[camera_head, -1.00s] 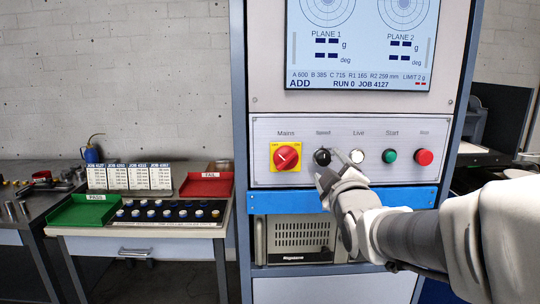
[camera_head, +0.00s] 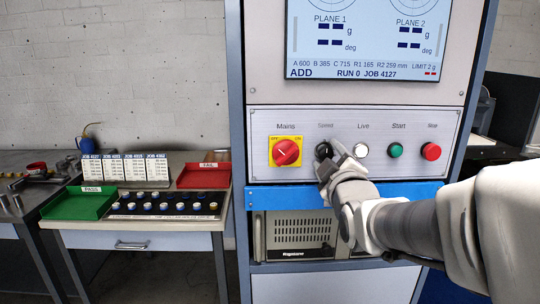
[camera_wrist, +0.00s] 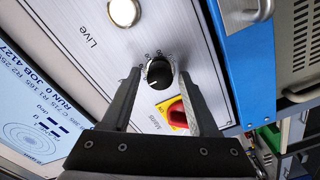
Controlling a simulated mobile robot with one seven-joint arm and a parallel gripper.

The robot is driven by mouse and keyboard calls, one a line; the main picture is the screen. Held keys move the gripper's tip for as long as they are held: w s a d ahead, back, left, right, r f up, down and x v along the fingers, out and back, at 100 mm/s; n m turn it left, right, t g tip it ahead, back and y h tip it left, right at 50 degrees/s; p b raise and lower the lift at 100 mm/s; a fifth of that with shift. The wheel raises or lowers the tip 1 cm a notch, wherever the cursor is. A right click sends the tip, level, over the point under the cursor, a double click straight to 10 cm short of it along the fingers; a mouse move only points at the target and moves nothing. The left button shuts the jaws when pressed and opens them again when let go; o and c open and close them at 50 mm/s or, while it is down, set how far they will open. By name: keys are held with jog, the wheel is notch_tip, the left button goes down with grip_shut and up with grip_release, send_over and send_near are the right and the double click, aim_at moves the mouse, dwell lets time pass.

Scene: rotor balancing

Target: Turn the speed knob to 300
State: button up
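The black speed knob (camera_head: 323,150) is on the grey control panel, under the label "Speed", between the mains switch and the Live lamp. In the wrist view the knob (camera_wrist: 159,73) shows a white pointer mark and a ring of small scale figures, too small to read. My gripper (camera_head: 338,162) is at the knob's lower right in the head view. In the wrist view my gripper (camera_wrist: 160,80) is open, with one finger on each side of the knob. Gaps show beside the knob; I cannot tell whether the fingertips reach its depth.
The red mains switch (camera_head: 286,152) on its yellow plate is close left of the knob. The Live lamp (camera_head: 361,150), green Start button (camera_head: 396,150) and red Stop button (camera_head: 431,152) are to the right. The display (camera_head: 362,40) is above, and a blue rail (camera_head: 290,197) runs below.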

grip_shut()
jog(key=shift+f+m+b, duration=0.1)
jog(key=shift+m+b, duration=0.2)
jog(key=shift+b, duration=0.1)
jog(key=shift+m+b, duration=5.8)
jog(key=shift+m, duration=1.7)
jog(key=shift+o, duration=1.4)
grip_release()
